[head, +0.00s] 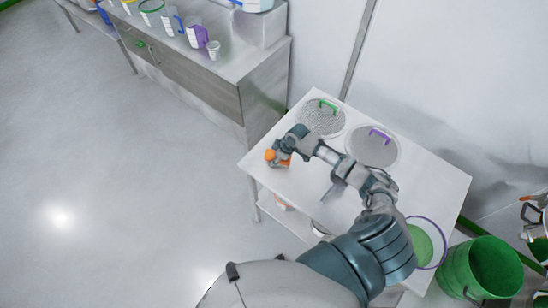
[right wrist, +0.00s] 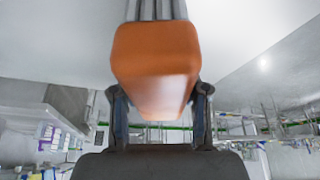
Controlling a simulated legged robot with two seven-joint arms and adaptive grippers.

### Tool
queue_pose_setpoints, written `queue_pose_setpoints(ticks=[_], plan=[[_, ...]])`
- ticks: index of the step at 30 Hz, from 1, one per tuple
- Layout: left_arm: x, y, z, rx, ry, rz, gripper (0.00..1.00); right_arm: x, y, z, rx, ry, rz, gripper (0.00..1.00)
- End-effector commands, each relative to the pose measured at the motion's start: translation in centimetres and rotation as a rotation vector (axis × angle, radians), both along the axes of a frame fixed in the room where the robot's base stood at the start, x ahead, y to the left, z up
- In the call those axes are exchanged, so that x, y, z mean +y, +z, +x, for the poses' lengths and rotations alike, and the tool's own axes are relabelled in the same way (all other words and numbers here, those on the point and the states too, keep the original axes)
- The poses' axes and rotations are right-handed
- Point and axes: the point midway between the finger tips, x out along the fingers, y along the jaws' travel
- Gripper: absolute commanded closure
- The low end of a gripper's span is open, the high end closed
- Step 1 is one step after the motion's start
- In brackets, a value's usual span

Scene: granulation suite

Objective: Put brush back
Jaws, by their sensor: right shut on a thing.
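The brush is an orange block (right wrist: 157,65) with grey strands above it in the right wrist view. It fills the gap between the two fingers of my right gripper (right wrist: 160,100), which is shut on it. In the head view, my right gripper (head: 283,152) is over the left end of the white table (head: 310,188), with the orange of the brush (head: 271,155) at its tip. I cannot tell whether the brush touches the tabletop. My left gripper is not in view.
Two round lids, one with a green handle (head: 327,104) and one with a purple handle (head: 381,135), lie at the table's back. A purple-rimmed round container (head: 441,236) is at its right end. A green bin (head: 490,265) stands beside it. A counter (head: 205,62) holds several jugs.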

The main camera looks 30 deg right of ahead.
Motion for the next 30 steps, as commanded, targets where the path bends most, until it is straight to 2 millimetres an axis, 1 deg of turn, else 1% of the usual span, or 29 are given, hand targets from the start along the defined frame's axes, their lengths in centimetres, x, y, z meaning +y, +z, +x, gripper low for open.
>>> queue_pose_setpoints(ticks=[5, 6, 8, 13, 17, 20, 23, 30], plan=[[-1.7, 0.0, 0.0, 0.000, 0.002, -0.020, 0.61, 0.3, 0.0, 0.0, -0.001, 0.001, -0.003, 0.88], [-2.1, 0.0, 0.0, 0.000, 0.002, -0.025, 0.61, 0.4, 0.0, 0.0, 0.000, 0.001, -0.004, 0.45], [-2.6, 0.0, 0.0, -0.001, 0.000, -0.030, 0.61, 0.4, 0.0, 0.0, 0.000, 0.001, -0.005, 0.30], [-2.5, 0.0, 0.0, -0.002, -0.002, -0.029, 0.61, 0.8, 0.2, 0.0, -0.002, 0.002, -0.009, 0.30], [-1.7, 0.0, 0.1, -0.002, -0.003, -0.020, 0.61, 0.8, 0.2, 0.0, -0.002, 0.002, -0.008, 0.30], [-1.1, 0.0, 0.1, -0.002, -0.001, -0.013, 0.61, 0.3, 0.8, -0.1, -0.004, 0.001, -0.006, 0.30], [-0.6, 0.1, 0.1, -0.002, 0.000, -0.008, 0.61, -0.3, 2.1, -0.6, -0.003, 0.002, -0.006, 0.30], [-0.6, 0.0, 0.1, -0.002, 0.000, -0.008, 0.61, -1.9, 7.1, -2.0, -0.005, 0.001, -0.005, 0.30]])
